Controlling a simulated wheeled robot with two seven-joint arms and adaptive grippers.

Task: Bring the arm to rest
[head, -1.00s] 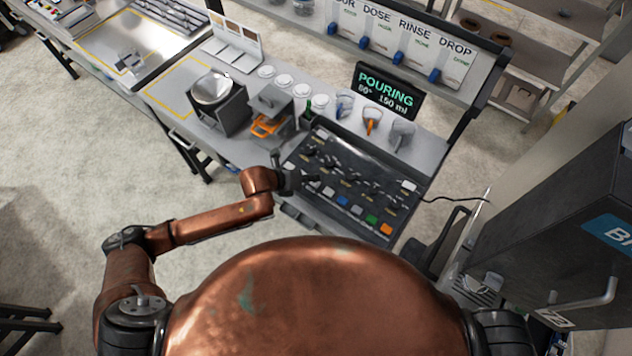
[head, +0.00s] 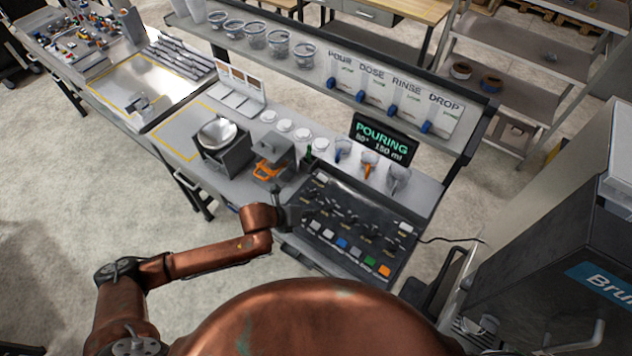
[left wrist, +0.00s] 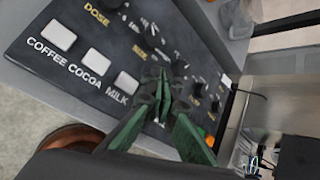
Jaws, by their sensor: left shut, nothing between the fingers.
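My left arm comes in from the left. Its copper wrist and dark left gripper (head: 279,200) are at the left edge of the black control panel (head: 325,237). In the left wrist view the green fingers of the left gripper (left wrist: 160,90) are shut with nothing between them. They appear in front of the panel's knobs; whether they touch it I cannot tell. The panel carries knobs, levers and coloured buttons, with labels COFFEE, COCOA and MILK beside white buttons (left wrist: 58,36). My right gripper is not in view.
The display (head: 383,140) reads POURING, 80°, 150 ml. A dark cabinet (head: 545,275) is at the right. Open floor lies at the left.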

